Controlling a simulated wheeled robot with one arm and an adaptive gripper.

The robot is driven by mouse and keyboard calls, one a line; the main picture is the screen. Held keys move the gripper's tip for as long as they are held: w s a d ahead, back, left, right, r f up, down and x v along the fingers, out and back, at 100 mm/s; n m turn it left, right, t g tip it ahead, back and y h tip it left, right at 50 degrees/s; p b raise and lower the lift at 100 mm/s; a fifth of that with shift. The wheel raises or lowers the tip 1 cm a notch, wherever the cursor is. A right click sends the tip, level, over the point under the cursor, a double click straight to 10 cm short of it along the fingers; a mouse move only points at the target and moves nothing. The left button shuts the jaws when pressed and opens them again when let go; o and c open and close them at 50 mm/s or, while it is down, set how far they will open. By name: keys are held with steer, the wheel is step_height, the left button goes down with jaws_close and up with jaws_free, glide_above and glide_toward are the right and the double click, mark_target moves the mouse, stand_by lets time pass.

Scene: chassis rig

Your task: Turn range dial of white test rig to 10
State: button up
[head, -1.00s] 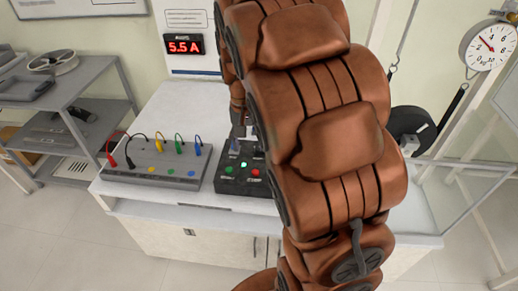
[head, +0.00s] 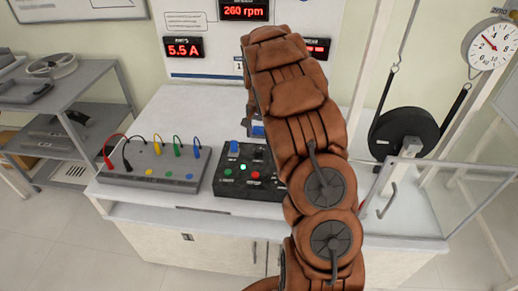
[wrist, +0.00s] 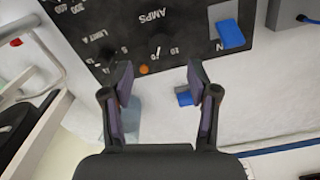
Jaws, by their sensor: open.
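The black control box (head: 232,183) stands on the white bench, with a blue knob or lever (head: 234,148), a lit green button and a red button. My arm hides its right part in the head view. In the wrist view its dark panel (wrist: 100,20) fills the top, with upside-down "AMPS" lettering and small numbers near an orange dot (wrist: 144,70). A blue lever (wrist: 231,34) is at upper right. A smaller blue piece (wrist: 184,96) shows beside the right finger. My gripper (wrist: 160,80) is open over the panel's edge, with nothing visibly held. I cannot make out the dial's pointer.
A grey box (head: 150,168) with colored leads stands left of the control box. Red displays behind read 5.5 A (head: 184,48) and 260 rpm (head: 244,11). A black wheel (head: 405,135), a clear panel (head: 465,195) and a hanging scale (head: 490,45) are at right.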

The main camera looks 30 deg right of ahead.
mark_target(259, 150)
steer(key=shift+f+p, duration=1.15)
steer(key=shift+f, duration=2.45)
steer(key=shift+c, duration=0.3)
jaws_close()
